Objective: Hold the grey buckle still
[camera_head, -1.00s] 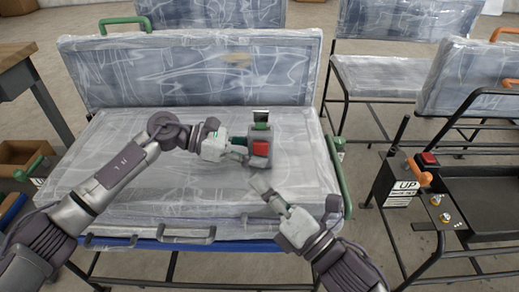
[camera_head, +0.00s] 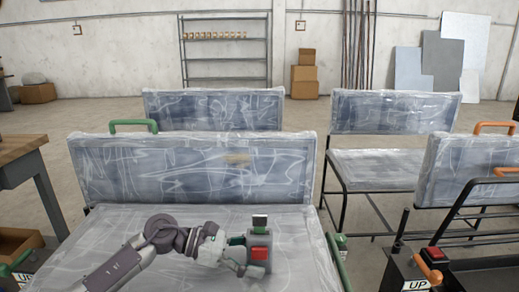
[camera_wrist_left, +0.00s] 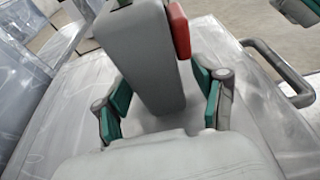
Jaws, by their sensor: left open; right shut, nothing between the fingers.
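The grey buckle (camera_head: 258,241) stands upright on the plastic-wrapped seat, with a red button on its face and a dark tongue at its top. In the left wrist view the buckle (camera_wrist_left: 150,65) fills the upper middle, its red button at its right edge. My left gripper (camera_head: 238,258) comes in from the left at the buckle. In the left wrist view its two green-padded fingers (camera_wrist_left: 163,105) are open, one on each side of the buckle's lower body, with a gap visible at each side. My right gripper is not in the head view.
The wrapped seat (camera_head: 205,219) and its backrest (camera_head: 195,170) surround the buckle. A green armrest (camera_head: 338,262) runs along the right side. A grey loop handle (camera_wrist_left: 285,75) shows at the seat edge. A black stand with an orange lever (camera_head: 430,265) is at right.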

